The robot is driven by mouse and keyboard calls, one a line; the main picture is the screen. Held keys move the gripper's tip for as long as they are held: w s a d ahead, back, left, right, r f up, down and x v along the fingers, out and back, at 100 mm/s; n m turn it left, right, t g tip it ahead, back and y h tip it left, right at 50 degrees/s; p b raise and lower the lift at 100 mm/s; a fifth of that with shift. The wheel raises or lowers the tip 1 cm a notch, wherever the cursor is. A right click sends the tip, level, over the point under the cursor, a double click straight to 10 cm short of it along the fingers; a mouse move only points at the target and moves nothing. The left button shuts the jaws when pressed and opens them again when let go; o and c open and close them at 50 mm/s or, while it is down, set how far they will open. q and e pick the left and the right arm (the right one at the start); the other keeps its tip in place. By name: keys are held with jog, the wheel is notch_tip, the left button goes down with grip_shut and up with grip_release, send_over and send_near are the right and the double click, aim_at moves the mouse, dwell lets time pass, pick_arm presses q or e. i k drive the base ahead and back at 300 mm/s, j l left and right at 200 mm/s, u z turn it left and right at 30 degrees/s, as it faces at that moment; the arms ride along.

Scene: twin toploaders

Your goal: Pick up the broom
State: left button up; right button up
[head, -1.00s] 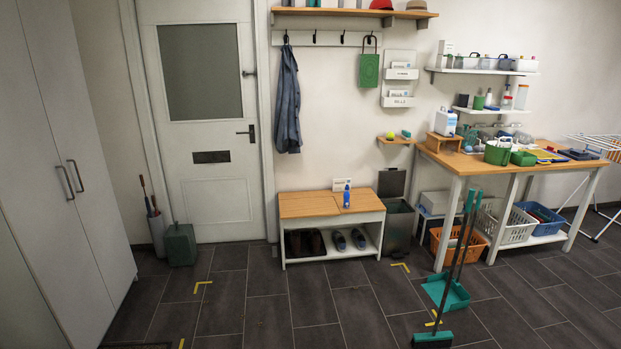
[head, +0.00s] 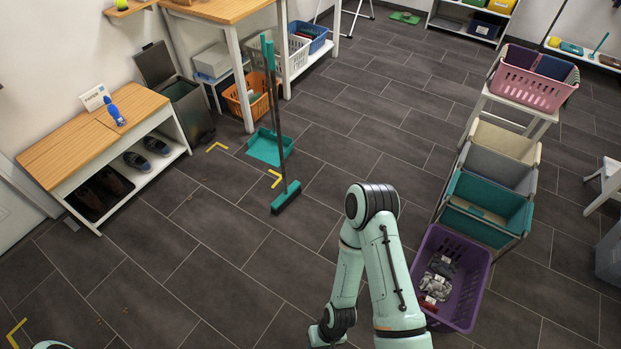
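The broom has a teal brush head (head: 286,197) on the floor and a long dark handle with a teal top, leaning slightly left. A teal dustpan (head: 268,148) lies just behind it, and its own long handle rises close beside the broom's handle. The upper ends overlap, so I cannot tell whether they touch. The broom stands apart from my arms. My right arm shows at the bottom centre, bent at the elbow, in front of and to the right of the broom. Neither gripper is in view.
A wooden-topped shoe bench (head: 95,130) and a grey bin (head: 185,105) stand left of the broom. Behind it is a workbench (head: 222,12) with an orange basket (head: 246,100) below. At right are a purple basket (head: 452,278) and a laundry sorter (head: 486,205). Floor before the broom is clear.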

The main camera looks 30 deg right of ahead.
aim_at(290, 193)
jog(key=i+l+z, duration=0.2)
jog(key=i+z, duration=0.2)
jog(key=i+l+z, duration=0.1)
jog(key=i+z, duration=0.65)
jog(key=i+l+u, duration=0.25)
jog(key=i+l, duration=0.15)
jog(key=i+l+u, duration=0.3)
jog(key=l, duration=0.25)
jog(key=i+j, duration=0.05)
